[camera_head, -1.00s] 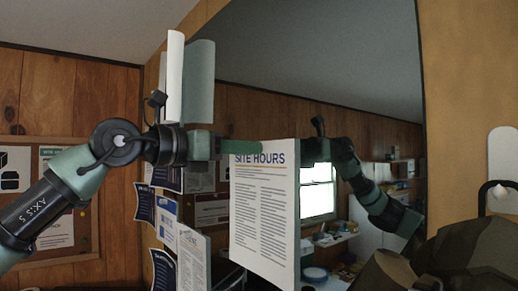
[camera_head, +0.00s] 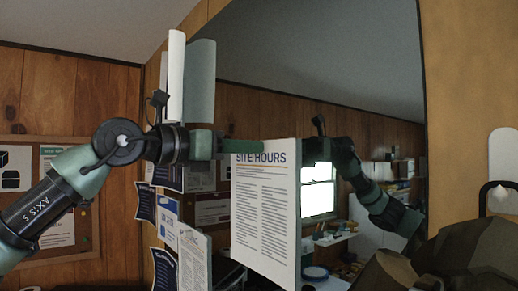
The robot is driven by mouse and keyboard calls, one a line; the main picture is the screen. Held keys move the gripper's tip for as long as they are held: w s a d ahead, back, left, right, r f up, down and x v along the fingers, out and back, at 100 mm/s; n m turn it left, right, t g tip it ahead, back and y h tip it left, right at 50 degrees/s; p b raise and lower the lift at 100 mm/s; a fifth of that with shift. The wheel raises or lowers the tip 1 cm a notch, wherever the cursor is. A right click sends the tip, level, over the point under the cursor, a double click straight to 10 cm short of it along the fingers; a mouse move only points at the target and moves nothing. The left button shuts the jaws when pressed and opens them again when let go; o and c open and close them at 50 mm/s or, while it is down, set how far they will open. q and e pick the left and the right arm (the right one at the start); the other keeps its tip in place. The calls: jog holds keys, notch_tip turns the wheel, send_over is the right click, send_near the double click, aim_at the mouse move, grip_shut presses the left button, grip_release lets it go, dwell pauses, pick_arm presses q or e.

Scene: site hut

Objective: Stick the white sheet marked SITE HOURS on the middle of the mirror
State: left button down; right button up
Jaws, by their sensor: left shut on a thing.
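The white sheet marked SITE HOURS (camera_head: 266,212) hangs upright in front of the mirror (camera_head: 330,58), its printed face towards me and seen at a slant. My left gripper (camera_head: 228,146) reaches in from the left and is shut on the sheet near its upper left edge. The sheet hides part of the glass behind it. I cannot tell whether its back touches the mirror. The arm to the right of the sheet is the reflection of my left arm. My right gripper is not in view.
A pale upright panel (camera_head: 175,76) and several papers (camera_head: 166,222) stand by the mirror's left edge. A corkboard with notices (camera_head: 80,235) is on the wood wall at left. A dark bulky item (camera_head: 470,245) hangs by a hook at lower right, near the mirror's right edge.

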pick_arm(q)
jog(key=shift+s+a+f+b, duration=0.1)
jog(key=shift+s+b, duration=0.05)
jog(key=shift+b, duration=0.15)
dwell(0.4)
jog(key=shift+s+a, duration=0.15)
jog(key=shift+a, duration=0.15)
jog(key=shift+w+d, duration=0.3)
jog(key=shift+d, duration=0.1)
dwell(1.3)
dwell(0.9)
jog(key=c, duration=1.3)
grip_release()
jog(key=shift+d, duration=0.1)
jog(key=shift+o, duration=0.6)
jog(key=shift+w+d, duration=0.1)
jog(key=shift+d, duration=0.05)
